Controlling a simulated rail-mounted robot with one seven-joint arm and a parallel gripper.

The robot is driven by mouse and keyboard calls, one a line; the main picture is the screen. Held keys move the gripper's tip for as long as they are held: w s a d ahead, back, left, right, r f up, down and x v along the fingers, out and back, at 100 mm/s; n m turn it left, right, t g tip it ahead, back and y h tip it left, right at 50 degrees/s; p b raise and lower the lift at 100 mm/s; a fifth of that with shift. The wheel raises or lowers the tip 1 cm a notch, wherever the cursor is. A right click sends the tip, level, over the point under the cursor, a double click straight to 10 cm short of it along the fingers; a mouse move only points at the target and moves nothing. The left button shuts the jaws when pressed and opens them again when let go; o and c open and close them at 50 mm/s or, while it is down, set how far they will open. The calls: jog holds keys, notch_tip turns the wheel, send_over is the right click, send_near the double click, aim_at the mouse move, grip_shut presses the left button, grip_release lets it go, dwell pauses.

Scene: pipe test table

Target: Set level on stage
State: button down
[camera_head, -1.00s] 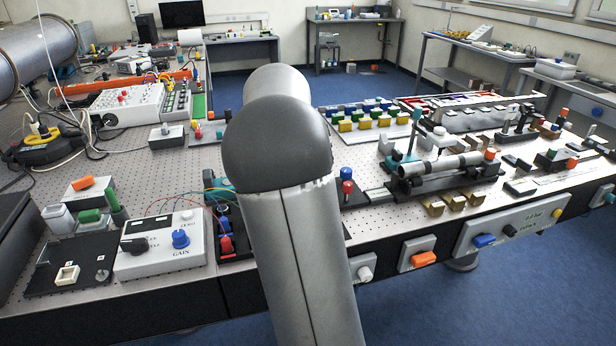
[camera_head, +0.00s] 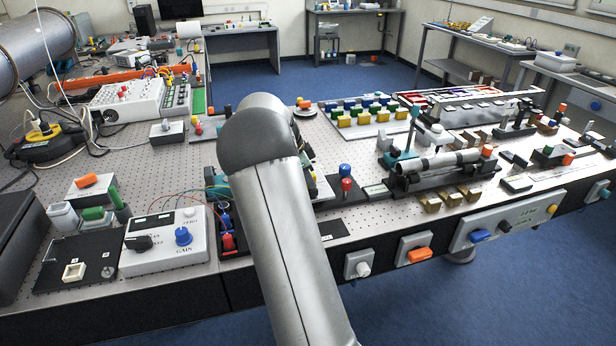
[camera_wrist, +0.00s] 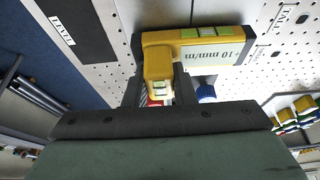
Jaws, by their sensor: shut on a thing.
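A yellow level (camera_wrist: 205,47) with green vials and a white "10 mm/m" plate shows in the wrist view. My gripper (camera_wrist: 158,90) is shut on the level's near end block, one finger on each side. The level lies across the view beyond the fingertips; whether it touches the perforated tabletop is unclear. A black patch (camera_wrist: 85,28) beside a "LEVEL" label is at upper left of the wrist view, bare where it shows. In the head view, my arm hides the gripper and level. I cannot make out which thing is the stage.
A blue knob (camera_wrist: 206,93) is right of the gripper in the wrist view. In the head view, a control box (camera_head: 165,242) stands left of my arm. A pipe on a dark cradle (camera_head: 445,165) and rows of coloured blocks (camera_head: 365,117) stand to the right.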

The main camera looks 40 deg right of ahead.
jog(key=shift+f, duration=0.2)
jog(key=c, duration=1.2)
grip_release()
jog(key=b+v, duration=0.1)
jog(key=v, duration=1.1)
jog(key=s+a+f+n+t+y, duration=0.1)
jog(key=s+a+n+y, duration=0.1)
jog(key=s+a+n, duration=0.5)
jog(key=s+a+f+n+t+y, duration=0.1)
jog(key=s+a+n, duration=0.35)
jog(key=a, duration=0.55)
jog(key=s+a+f+n, duration=0.4)
jog(key=s+a+n, duration=0.1)
jog(key=s, duration=0.4)
jog(key=s+a+f+n+y, duration=0.1)
jog(key=s+a+f+n, duration=0.3)
jog(key=s, duration=0.5)
jog(key=a+n, duration=0.2)
jog(key=shift+a, duration=0.4)
